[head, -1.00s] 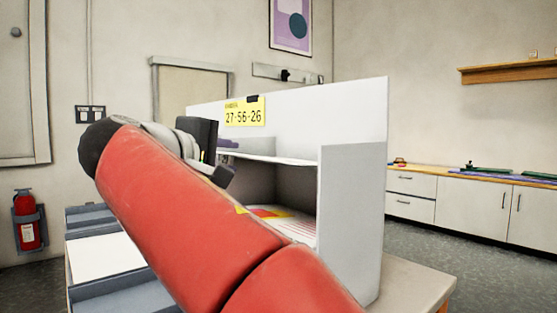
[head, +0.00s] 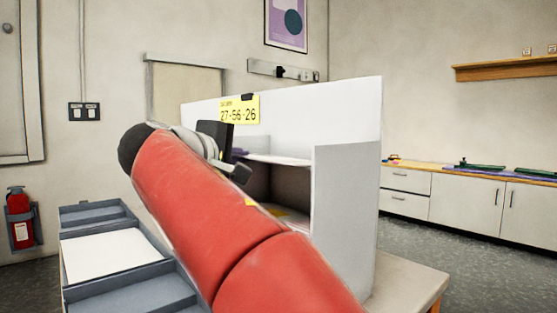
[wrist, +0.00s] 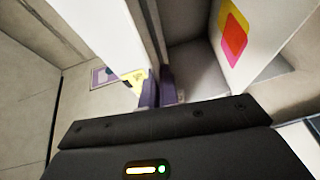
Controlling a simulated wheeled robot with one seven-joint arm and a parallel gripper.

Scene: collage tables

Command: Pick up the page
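The page (wrist: 235,32), white with a yellow, pink and orange patch, shows at the upper right of the wrist view. In the head view only slivers of its yellow (head: 280,211) show in the lower compartment of the white shelf unit (head: 345,190); my red arm hides the rest. My gripper (wrist: 159,90) has purple fingers that look close together, with nothing seen between them. In the head view they show small near the upper shelf board, partly behind the dark gripper body. The page is apart from them, to their right in the wrist view.
A yellow sign (head: 239,109) is clipped to the unit's back panel. Grey trays (head: 130,285) with a white sheet (head: 110,255) stand to its left. The unit's side wall and shelf board bound the compartment closely. A counter (head: 465,200) stands far right.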

